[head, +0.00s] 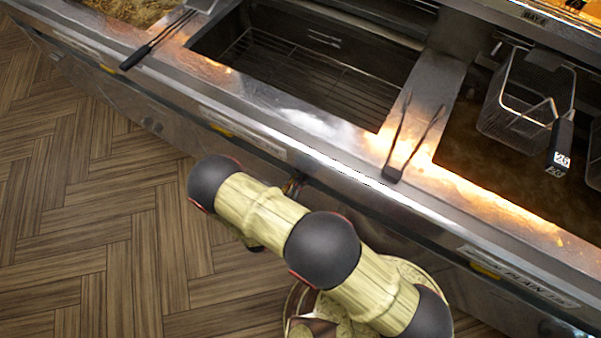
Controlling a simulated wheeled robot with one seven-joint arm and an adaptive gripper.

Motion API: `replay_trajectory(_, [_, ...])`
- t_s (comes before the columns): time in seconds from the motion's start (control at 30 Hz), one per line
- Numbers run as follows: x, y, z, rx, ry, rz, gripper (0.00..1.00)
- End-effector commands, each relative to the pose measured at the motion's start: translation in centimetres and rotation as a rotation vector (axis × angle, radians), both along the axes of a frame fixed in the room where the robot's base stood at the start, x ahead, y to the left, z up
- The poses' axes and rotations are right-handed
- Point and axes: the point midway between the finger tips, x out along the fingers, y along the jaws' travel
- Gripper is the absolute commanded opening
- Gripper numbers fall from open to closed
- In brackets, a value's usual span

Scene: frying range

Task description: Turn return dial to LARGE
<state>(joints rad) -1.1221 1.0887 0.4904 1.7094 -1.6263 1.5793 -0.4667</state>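My arm reaches from the lower right to the front of the frying range (345,180). Its wrist end is folded beneath the upper links. A small dark metallic part, apparently my gripper (291,187), shows between the arm and the range's front panel. Its fingers are mostly hidden, so I cannot tell whether it is open or shut, or whether it touches anything. No return dial can be made out. That stretch of front panel is partly covered by my arm, and no LARGE marking is readable.
An empty well with a wire rack (340,85) is set in the range top. Tongs (405,145) lie right of it, and more tongs (155,40) at upper left. A wire fry basket (525,100) is over dark oil (475,145). Wooden floor (90,220) at left is clear.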

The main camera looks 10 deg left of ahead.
Motion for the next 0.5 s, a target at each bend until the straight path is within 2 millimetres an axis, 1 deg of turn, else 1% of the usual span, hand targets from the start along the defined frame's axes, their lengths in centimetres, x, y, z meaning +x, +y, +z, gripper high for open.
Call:
replay_trajectory(0.2, [0.04, 0.10, -0.09, 0.183, -0.074, 0.001, 0.00])
replay_trajectory(0.5, [0.05, 0.12, -0.13, 0.400, -0.163, 0.001, 0.00])
